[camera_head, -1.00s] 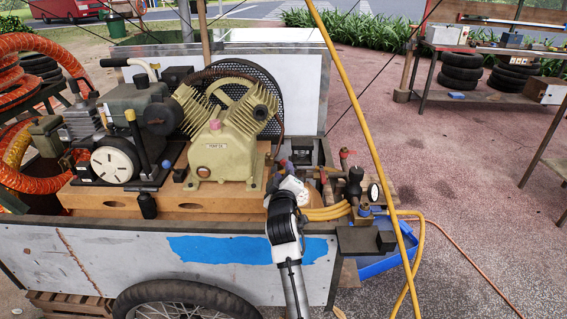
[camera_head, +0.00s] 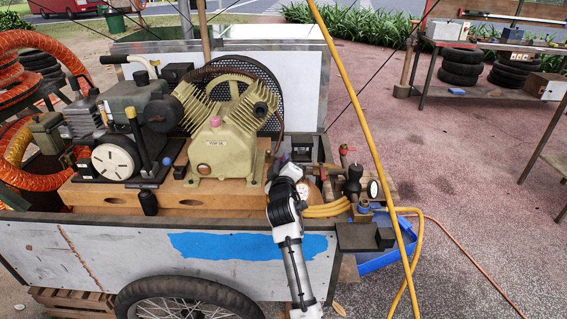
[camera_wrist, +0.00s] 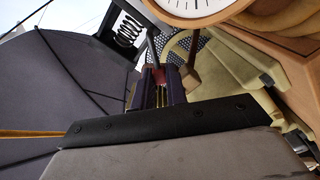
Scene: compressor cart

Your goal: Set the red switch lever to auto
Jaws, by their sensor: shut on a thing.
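In the wrist view, the two dark fingers of my gripper (camera_wrist: 160,92) are shut around a small red piece, which I take to be the red switch lever (camera_wrist: 158,75). Only a little of the lever shows between the fingertips. In the head view, the white and black end of my arm (camera_head: 287,190) is over the cart's near side, just right of the cream compressor (camera_head: 225,140). My fingertips and the lever are hidden there behind my own wrist. The lever's setting cannot be read in either view.
A round white gauge (camera_wrist: 195,6) is close above the fingers in the wrist view. Yellow hoses (camera_head: 325,211), a red-handled valve (camera_head: 345,149) and a black regulator (camera_head: 353,178) crowd the space to the right.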

